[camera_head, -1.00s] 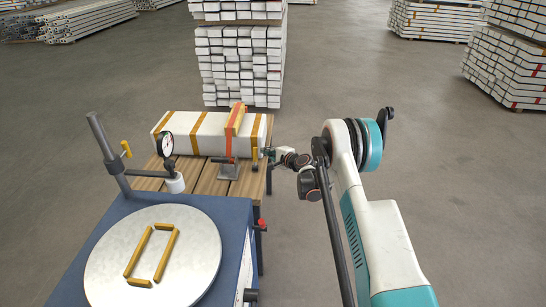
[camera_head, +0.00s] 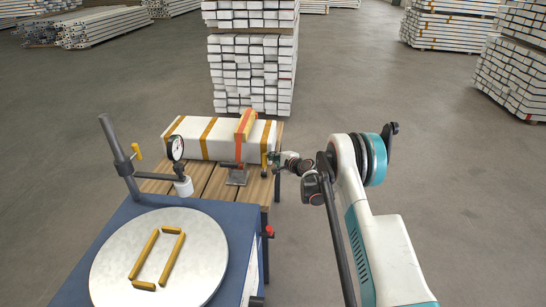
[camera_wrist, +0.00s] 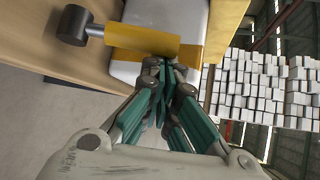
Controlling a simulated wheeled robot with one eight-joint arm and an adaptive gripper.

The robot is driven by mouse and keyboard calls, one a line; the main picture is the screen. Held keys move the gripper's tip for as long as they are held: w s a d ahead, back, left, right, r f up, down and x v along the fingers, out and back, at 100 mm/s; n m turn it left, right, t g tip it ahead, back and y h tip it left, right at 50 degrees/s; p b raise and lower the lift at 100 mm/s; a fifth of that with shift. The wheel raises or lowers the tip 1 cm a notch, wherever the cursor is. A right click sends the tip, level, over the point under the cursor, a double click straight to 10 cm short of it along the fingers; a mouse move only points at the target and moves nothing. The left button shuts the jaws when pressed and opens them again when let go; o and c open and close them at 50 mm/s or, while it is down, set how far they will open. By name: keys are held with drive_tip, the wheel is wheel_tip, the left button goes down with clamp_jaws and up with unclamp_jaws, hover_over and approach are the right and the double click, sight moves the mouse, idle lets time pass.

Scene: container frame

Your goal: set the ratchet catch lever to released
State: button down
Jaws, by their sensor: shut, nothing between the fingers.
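A yellow lever (camera_head: 264,164) stands at the right end of the long white package (camera_head: 190,138), and I take it for the catch lever. An orange strap (camera_head: 239,148) crosses the package above a grey metal plate (camera_head: 236,177).
The package lies on a wooden slatted bench (camera_head: 210,182). In front is a blue table (camera_head: 75,290) with a round metal disc (camera_head: 205,245), yellow bars and a dial gauge (camera_head: 176,147) on a post. Stacked beams (camera_head: 250,75) stand behind.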

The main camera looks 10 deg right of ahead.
sight(265, 160)
drive_tip(key=shift+s+a, duration=0.1)
drive_tip(key=shift+s, duration=0.05)
drive_tip(key=shift+s+a+r, duration=0.15)
drive_tip(key=shift+s+a, duration=0.15)
drive_tip(key=shift+s, duration=0.55)
drive_tip(key=shift+s+a+r, duration=0.1)
drive_tip(key=shift+s+a, duration=0.15)
drive_tip(key=shift+s, duration=0.55)
drive_tip(key=shift+s+a+r, duration=0.15)
drive_tip(key=shift+s+a, duration=0.15)
drive_tip(key=shift+s, duration=0.55)
drive_tip(key=shift+s+a+f, duration=0.1)
drive_tip(key=shift+s+f, duration=0.05)
drive_tip(key=shift+s, duration=0.2)
drive_tip(key=shift+s+a+f, duration=0.1)
drive_tip(key=shift+s+a, duration=0.05)
drive_tip(key=shift+s, duration=0.05)
